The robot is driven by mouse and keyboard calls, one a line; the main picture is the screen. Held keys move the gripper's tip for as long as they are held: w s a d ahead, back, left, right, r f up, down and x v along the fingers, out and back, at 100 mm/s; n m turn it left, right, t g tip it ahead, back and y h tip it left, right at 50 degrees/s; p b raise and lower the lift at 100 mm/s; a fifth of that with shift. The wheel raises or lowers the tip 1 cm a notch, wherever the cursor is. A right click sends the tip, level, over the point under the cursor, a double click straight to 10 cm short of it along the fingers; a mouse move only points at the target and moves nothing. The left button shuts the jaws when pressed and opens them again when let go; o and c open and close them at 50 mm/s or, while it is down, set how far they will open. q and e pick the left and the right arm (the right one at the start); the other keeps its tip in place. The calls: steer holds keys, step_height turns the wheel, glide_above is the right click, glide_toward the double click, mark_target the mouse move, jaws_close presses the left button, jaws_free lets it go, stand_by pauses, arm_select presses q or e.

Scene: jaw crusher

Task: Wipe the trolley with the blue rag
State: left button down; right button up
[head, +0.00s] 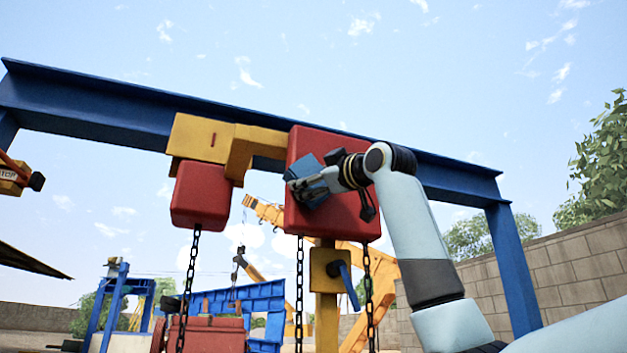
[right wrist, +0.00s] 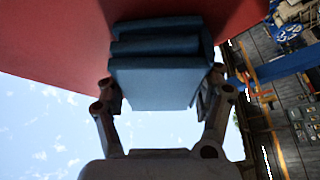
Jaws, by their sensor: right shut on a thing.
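The trolley is the red and yellow unit hanging on the blue overhead beam. Its large red block (head: 350,215) is on the right, a yellow bracket (head: 205,140) is in the middle and a smaller red block (head: 201,195) is on the left. My right gripper (head: 312,184) is in front of the large red block, shut on the folded blue rag (head: 306,165). In the right wrist view the blue rag (right wrist: 155,85) sits between the fingers, up against or very close to the red face (right wrist: 50,45); contact cannot be told. My left gripper is out of view.
The blue beam (head: 90,105) runs across above, with a post (head: 512,270) at right. Black chains (head: 299,290) hang below the trolley. Open air lies left of the trolley.

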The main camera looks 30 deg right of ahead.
steer(key=shift+s+a+b, duration=0.15)
steer(key=shift+s+a, duration=0.1)
steer(key=shift+s, duration=0.7)
steer(key=shift+s+a+b, duration=0.15)
steer(key=shift+s+a, duration=0.05)
steer(key=shift+s, duration=0.8)
steer(key=shift+s+a+b, duration=0.15)
steer(key=shift+s+a, duration=0.1)
steer(key=shift+s, duration=0.7)
steer(key=shift+s, duration=0.1)
steer(key=s, duration=0.2)
steer(key=shift+s+a, duration=0.35)
steer(key=shift+s, duration=0.05)
steer(key=shift+w, duration=0.1)
